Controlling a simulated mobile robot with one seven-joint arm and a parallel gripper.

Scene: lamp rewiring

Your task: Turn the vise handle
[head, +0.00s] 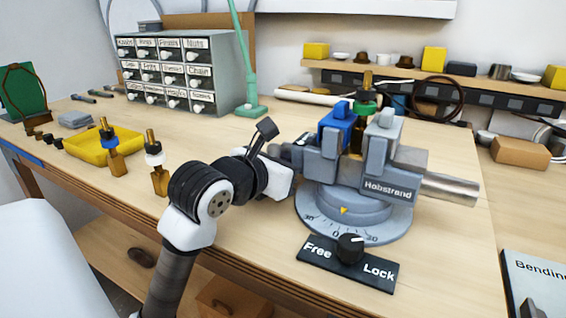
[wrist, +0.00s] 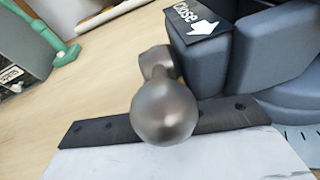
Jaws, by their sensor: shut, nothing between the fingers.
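The grey vise (head: 408,158), lettered "Habstrand", stands on a round graduated base on the bench. In the wrist view, a metal ball (wrist: 165,112) on the end of the vise handle is close in front of the camera. A "Close" label with an arrow (wrist: 197,21) is on the vise body behind it. My gripper (head: 285,175) is at the left side of the vise, by the handle end. It is shut with nothing held. The rest of the handle is hidden, and I cannot tell whether the gripper touches the ball.
A black "Free/Lock" plate with a knob (head: 350,248) lies in front of the vise. The vise holds a brass lamp part with a green ring (head: 366,107) and blue jaw (head: 337,122). Brass fittings (head: 155,165) and a yellow tray (head: 88,148) are left. A drawer cabinet (head: 180,75) is behind.

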